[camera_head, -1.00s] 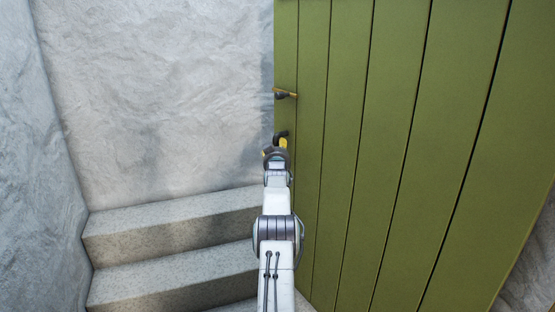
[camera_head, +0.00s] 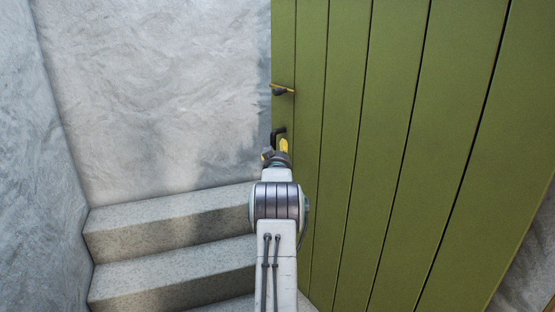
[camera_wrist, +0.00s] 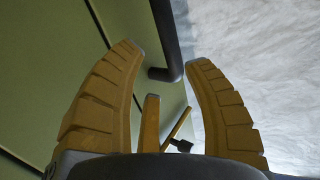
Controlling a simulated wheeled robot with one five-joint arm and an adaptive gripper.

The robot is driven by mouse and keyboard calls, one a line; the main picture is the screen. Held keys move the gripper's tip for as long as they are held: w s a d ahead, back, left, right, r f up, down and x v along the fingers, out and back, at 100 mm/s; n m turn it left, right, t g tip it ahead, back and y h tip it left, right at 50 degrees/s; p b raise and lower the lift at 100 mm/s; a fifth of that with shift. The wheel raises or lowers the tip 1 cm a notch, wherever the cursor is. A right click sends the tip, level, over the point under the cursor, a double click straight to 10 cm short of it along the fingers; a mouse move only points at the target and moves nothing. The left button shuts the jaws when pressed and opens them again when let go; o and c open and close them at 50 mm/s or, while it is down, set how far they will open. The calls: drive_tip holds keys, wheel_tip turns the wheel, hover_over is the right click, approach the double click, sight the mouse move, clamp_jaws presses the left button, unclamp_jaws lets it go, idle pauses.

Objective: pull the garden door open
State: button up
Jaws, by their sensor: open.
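The green plank door (camera_head: 385,150) fills the right of the head view and stands ajar, with stone steps showing past its free left edge. A dark bar handle (camera_head: 277,133) sits near that edge, below a brass-and-dark latch (camera_head: 282,90). My gripper (camera_head: 279,148) is at the handle, its yellow fingers partly hidden by my wrist. In the wrist view my gripper (camera_wrist: 165,58) is open, with the bent lower end of the dark handle (camera_wrist: 168,50) between its fingertips. A gap shows beside each finger; I cannot tell whether either touches it.
Stone steps (camera_head: 170,220) rise at the left, close to my arm. A rough pale wall (camera_head: 160,90) stands behind them and a grey wall (camera_head: 40,150) runs along the left. Part of a wall (camera_head: 530,265) shows past the door's lower right edge.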

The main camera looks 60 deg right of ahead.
drive_tip(key=shift+v, duration=2.25)
drive_tip(key=shift+f, duration=0.15)
